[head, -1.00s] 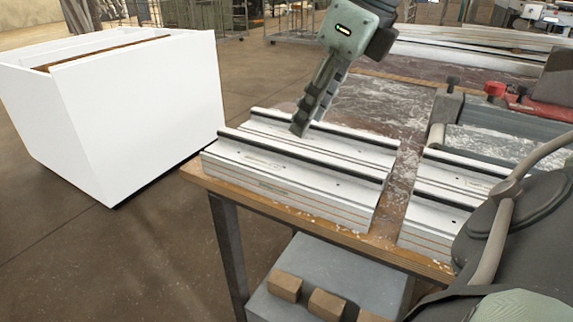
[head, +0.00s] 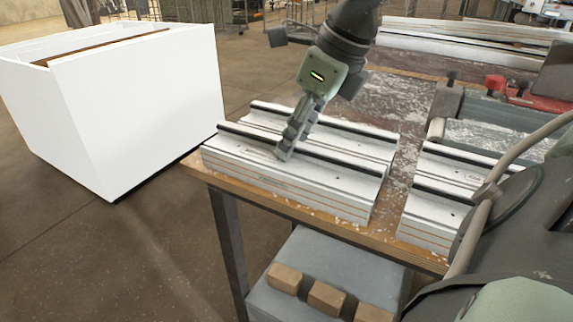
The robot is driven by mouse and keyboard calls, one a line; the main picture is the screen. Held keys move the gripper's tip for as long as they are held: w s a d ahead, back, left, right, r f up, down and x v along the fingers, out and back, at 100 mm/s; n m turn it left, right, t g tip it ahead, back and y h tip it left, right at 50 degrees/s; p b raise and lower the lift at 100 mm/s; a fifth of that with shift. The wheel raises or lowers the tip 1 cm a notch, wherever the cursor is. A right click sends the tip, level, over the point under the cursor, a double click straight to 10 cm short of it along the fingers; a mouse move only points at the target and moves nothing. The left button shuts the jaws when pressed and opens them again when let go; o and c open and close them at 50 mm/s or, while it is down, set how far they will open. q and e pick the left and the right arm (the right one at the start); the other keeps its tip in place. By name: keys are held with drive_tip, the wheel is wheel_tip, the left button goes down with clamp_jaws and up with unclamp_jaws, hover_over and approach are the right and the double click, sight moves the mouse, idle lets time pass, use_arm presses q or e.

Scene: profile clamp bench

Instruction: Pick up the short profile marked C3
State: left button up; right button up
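Several short white profiles with dark top strips lie on the wooden bench. The front left profile (head: 335,198) and the left profile behind it (head: 372,143) lie side by side. Two more, the front right profile (head: 428,232) and one behind it (head: 465,161), lie to the right. Small marks show on the profiles, but I cannot read which is C3. My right gripper (head: 284,153) points down at the front left profile, its fingertips at or just above the top. Its fingers overlap from this side, so their opening is hidden. My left gripper is not in view.
A large white bin (head: 140,110) stands on the floor at left. A clamp with red parts (head: 495,84) and long profiles (head: 450,45) are at the back right. Wooden blocks (head: 326,297) lie on a grey surface below the bench. My own arm parts cover the lower right.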

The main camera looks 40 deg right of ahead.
clamp_jaws()
drive_tip(key=shift+r, duration=0.1)
